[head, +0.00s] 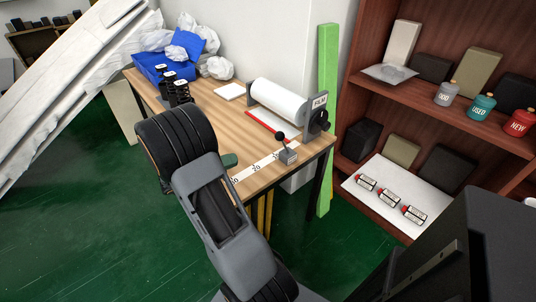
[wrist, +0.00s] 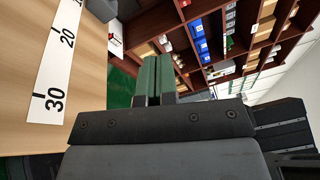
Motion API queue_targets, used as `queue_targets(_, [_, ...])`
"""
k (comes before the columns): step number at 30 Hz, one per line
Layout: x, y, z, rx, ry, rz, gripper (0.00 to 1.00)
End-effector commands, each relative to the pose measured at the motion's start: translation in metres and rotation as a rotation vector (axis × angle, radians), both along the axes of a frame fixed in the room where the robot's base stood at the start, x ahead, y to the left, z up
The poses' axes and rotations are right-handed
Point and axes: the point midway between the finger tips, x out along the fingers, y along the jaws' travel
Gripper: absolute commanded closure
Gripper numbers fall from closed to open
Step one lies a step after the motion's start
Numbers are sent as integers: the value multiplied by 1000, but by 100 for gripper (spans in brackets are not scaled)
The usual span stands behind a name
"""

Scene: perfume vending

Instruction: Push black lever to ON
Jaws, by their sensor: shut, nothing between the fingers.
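A black ball-shaped knob (head: 280,136), which looks like the end of the black lever, is at the front right of the wooden table in the head view. It stands just above a small grey block (head: 288,155) at the end of a white ruler strip (head: 252,168). No ON marking is readable. My gripper's green fingers (head: 229,160) show partly past my arm, left of the knob and apart from it. In the wrist view the green fingers (wrist: 152,78) are shut together and empty. A dark block (wrist: 102,9) shows at the top there, but the knob does not.
A film roll (head: 278,102) with a red bar (head: 267,127) sits behind the knob. Black bottles (head: 179,92) stand at the table's back left. A brown shelf (head: 430,106) with jars and small boxes is at the right. Green floor (head: 335,245) is open in front.

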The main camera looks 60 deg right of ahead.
Motion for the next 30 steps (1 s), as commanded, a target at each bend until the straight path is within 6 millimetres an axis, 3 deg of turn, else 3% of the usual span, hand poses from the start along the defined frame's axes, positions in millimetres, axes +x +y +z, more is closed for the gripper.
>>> queue_targets(1, [4,-6,-14,-3,91,9,100])
queue_targets(7, [14,-16,-24,-9,287,28,100])
queue_targets(21, [13,-20,-23,-10,305,30,100])
queue_targets(30, [-11,-58,-15,-10,302,26,100])
